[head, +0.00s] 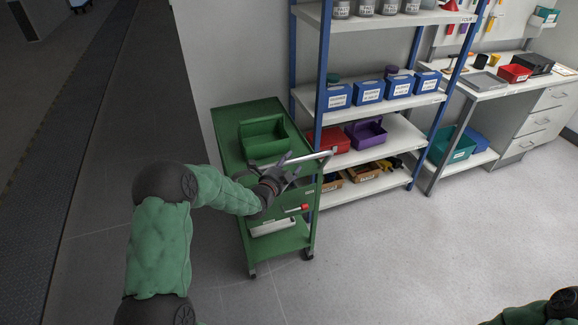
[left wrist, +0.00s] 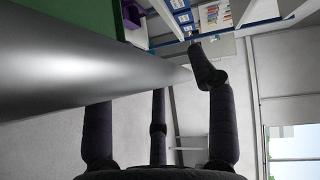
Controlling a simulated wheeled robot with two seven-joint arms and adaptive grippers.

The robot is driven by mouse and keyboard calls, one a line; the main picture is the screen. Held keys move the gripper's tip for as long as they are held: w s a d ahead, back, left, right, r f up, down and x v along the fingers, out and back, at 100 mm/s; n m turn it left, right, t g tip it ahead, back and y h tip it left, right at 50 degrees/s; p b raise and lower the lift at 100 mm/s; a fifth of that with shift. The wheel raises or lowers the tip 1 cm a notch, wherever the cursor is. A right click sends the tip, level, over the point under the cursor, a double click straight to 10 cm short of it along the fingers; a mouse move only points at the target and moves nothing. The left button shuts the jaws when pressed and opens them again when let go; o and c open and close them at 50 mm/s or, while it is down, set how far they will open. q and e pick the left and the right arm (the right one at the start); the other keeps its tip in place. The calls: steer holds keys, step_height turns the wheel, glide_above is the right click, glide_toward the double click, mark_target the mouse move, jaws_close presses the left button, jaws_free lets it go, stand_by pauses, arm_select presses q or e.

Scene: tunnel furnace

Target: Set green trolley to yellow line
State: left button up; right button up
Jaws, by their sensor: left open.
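The green trolley (head: 226,137) stands left of the blue-framed shelf, with a green open bin (head: 262,137) on its top. Its grey handle bar (head: 320,156) runs along the near end. My left gripper (head: 284,172) is open at the handle, left of its middle. In the left wrist view, the bar (left wrist: 70,65) crosses close in front of the camera, with dark fingers apart below it and at its right end. Contact cannot be told. A bit of green trolley (left wrist: 80,12) shows behind the bar. My right gripper is out of view. No yellow line shows.
The shelf (head: 435,103) with blue, red and purple bins stands close to the trolley's right. A workbench (head: 490,82) with drawers is further right. Open light floor (head: 430,245) lies at front right, and a dark floor strip (head: 80,130) at left.

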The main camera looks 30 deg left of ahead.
arm_select(q)
steer(key=shift+w, duration=0.3)
jaws_close()
steer(key=shift+d, duration=0.1)
